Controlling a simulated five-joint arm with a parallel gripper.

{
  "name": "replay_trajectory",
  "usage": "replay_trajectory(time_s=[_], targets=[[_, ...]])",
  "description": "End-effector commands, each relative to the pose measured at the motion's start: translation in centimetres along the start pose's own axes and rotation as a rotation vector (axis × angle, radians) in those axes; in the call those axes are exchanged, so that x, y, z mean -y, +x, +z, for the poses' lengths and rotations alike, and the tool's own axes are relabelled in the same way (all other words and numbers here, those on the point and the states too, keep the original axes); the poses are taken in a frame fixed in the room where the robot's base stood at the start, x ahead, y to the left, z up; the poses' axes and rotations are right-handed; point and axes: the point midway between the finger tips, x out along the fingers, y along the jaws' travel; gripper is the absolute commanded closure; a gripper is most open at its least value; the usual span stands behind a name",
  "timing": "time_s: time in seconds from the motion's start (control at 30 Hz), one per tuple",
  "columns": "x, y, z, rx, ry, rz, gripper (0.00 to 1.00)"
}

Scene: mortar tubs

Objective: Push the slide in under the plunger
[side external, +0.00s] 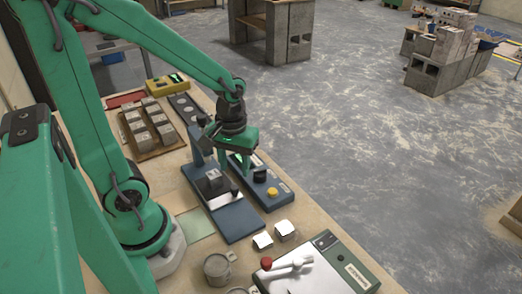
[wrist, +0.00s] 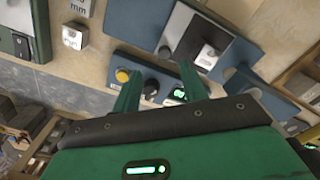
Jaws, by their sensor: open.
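A blue press base (side external: 236,222) stands on the bench in the side view, and it also shows in the wrist view (wrist: 243,47). A dark slide (wrist: 190,36) lies on it with a small pale block (wrist: 207,57) on top; the block also shows in the side view (side external: 213,175). A silver strip (side external: 229,198) crosses the base beside the slide. The upright (side external: 195,146) stands at the far end; the plunger itself is hard to make out behind my arm. My gripper (wrist: 160,72) is open and empty, its fingers just beside the slide and apart from the block.
A blue control box (side external: 268,195) with a yellow button and black knob stands right of the press. Two pale blocks (side external: 285,230), a cup (side external: 217,268) and a panel with a red-knobbed lever (side external: 320,268) lie nearer. A tray of grey blocks (side external: 160,147) is behind.

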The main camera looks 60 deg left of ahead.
Motion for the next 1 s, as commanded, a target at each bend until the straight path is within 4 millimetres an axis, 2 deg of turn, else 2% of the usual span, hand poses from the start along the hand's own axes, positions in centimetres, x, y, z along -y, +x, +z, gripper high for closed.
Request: replay_trajectory(time_s=[0.2,0.4,0.8,0.9,1.0], targets=[[0.0,0.2,0.1,-0.001,-0.136,0.001,0.57],[0.0,3.0,0.1,0.002,-0.129,-0.001,0.57],[0.0,7.3,0.1,0.004,-0.127,-0.003,0.57],[-0.2,8.0,0.2,0.001,-0.125,-0.001,0.57],[-1.1,7.9,0.8,-0.001,-0.122,0.001,0.57]])
